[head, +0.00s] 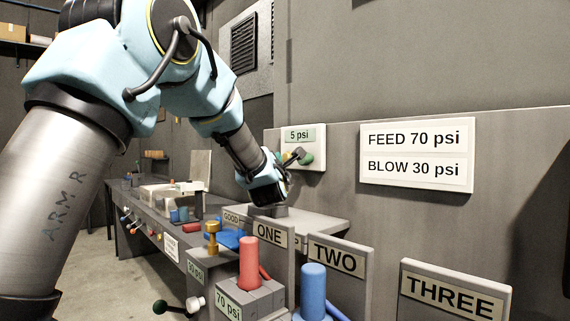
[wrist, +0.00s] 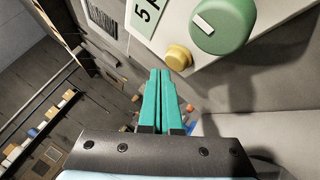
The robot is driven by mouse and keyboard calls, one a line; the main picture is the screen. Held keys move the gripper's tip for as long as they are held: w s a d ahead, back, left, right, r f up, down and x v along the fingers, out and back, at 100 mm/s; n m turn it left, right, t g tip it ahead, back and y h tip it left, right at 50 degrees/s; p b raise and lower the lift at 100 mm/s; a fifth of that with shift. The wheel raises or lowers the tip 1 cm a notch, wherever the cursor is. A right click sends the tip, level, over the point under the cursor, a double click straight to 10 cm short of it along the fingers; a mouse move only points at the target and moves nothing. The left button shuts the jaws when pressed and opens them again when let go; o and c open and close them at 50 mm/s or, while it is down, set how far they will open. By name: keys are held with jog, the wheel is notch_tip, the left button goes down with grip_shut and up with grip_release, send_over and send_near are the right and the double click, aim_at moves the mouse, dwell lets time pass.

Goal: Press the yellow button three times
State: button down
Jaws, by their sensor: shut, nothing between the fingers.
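The yellow button (wrist: 179,57) is a short round knob on a pale panel (wrist: 228,58) in the wrist view, just below and left of a big green dial (wrist: 222,27). My gripper (wrist: 160,71) is shut and empty, its two teal fingers side by side. Its tips are just left of and below the button in that view; I cannot tell whether they touch it. In the head view my gripper (head: 298,156) is in front of the panel marked "5 psi" (head: 300,136), and the button is mostly hidden behind it.
Below the panel is a grey ledge (head: 320,222). Nearer stand dividers marked ONE (head: 270,235), TWO (head: 336,258) and THREE (head: 452,292), with a red cylinder (head: 249,263) and a blue cylinder (head: 313,288). A sign (head: 417,154) hangs on the wall at right.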

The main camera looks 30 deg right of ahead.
dwell(0.3)
jog(key=a+b, duration=0.2)
jog(key=s+a+b, duration=0.1)
jog(key=a+b, duration=0.1)
jog(key=a, duration=0.1)
dwell(0.4)
dwell(2.4)
